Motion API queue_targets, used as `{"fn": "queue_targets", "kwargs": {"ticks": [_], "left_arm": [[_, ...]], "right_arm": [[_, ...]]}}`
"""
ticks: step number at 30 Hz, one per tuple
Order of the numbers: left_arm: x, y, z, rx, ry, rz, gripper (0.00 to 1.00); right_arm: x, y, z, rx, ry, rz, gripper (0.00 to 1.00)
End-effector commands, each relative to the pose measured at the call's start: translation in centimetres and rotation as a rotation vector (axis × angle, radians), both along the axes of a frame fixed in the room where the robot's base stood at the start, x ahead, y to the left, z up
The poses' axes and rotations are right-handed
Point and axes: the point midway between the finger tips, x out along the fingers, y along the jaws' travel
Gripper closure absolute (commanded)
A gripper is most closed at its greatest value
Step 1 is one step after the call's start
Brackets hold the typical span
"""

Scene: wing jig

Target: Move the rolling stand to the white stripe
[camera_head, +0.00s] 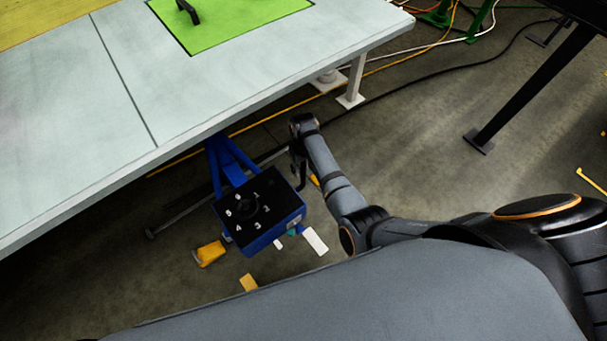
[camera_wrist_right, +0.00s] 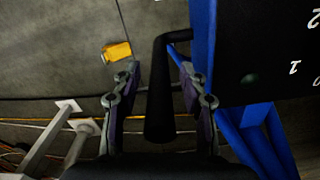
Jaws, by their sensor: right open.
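The rolling stand (camera_head: 262,232) is a blue box on blue legs with a black, numbered top. It stands on the floor by the near edge of the work table, and its blue side also shows at the right of the right wrist view (camera_wrist_right: 202,40). A black handle (camera_wrist_right: 160,95) sticks out from its side. My right gripper (camera_head: 298,160) is at that side of the stand. In the right wrist view its open fingers (camera_wrist_right: 158,75) lie on either side of the handle. A short white stripe (camera_head: 315,241) lies on the floor just right of the stand. My left gripper is out of view.
The pale work table (camera_head: 180,80) with a green panel (camera_head: 230,20) overhangs behind the stand. Yellow blocks (camera_head: 209,254) lie on the floor nearby. Cables (camera_head: 430,85) cross the floor behind. A black table leg (camera_head: 520,95) stands at the right, with open floor before it.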

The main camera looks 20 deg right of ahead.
Motion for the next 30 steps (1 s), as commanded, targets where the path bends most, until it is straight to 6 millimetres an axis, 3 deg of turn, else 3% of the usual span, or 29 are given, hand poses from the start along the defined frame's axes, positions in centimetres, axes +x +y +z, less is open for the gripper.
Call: {"fn": "queue_targets", "kwargs": {"ticks": [8, 18, 30], "left_arm": [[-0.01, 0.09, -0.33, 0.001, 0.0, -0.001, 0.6], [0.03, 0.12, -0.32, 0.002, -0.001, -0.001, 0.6], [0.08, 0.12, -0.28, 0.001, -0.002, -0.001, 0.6]], "right_arm": [[0.0, 0.02, -0.24, 0.0, 0.0, 0.0, 0.57], [-0.01, 0.02, -0.27, 0.0, 0.0, 0.0, 1.0], [0.07, -0.25, -0.27, 0.0, 0.0, 0.0, 1.0]]}}
